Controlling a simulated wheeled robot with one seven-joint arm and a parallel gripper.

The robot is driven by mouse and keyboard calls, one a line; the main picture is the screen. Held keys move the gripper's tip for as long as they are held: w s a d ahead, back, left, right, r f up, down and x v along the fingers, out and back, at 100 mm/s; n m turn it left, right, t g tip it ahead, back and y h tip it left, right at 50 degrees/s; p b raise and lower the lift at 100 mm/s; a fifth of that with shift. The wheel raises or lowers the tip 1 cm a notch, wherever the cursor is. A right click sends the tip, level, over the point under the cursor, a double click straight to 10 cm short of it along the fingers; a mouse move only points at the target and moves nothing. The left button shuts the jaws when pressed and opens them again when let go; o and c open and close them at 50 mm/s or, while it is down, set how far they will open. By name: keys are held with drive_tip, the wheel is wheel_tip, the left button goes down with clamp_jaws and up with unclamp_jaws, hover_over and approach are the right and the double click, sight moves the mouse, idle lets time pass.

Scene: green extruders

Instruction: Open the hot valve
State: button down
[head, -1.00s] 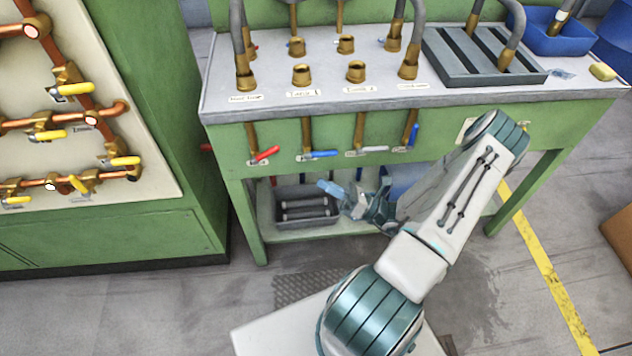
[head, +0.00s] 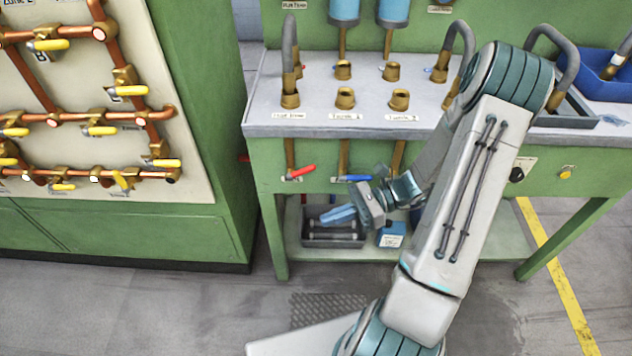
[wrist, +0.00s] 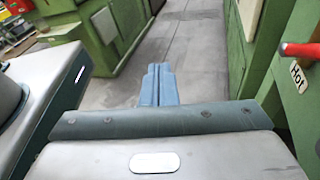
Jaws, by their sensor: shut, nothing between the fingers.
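The hot valve has a red lever handle (head: 302,172) on a brass pipe at the left of the green bench's front. The lever slants up to the right. In the wrist view, the red handle (wrist: 302,50) is at the right edge, above a white "Hot" label (wrist: 298,77). My gripper (head: 332,215) is shut and empty, its blue fingers pointing left, below and right of the red handle in the head view. In the wrist view, the shut fingers (wrist: 158,76) point ahead over the floor, well left of the handle and not touching it.
A blue lever (head: 352,178) sits right of the red one; my arm hides the levers beyond. A grey crate (head: 318,240) and a blue-white box (head: 391,236) are on the lower shelf. A green cabinet (head: 190,110) with copper pipes stands left. Floor between them is clear.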

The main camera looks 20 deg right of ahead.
drive_tip(key=s+a+r+n+t+h, duration=0.1)
drive_tip(key=s+r+n+h, duration=0.3)
drive_tip(key=r+n+h, duration=0.4)
drive_tip(key=s+a+r+n+t+h, duration=0.1)
drive_tip(key=s+r+n+h, duration=0.2)
drive_tip(key=r+n+h, duration=0.4)
drive_tip(key=shift+s+a+r+n+t+h, duration=0.15)
drive_tip(key=shift+s+r+n+t+h, duration=0.35)
drive_tip(key=shift+n, duration=1.5)
drive_tip(key=shift+w+r, duration=0.15)
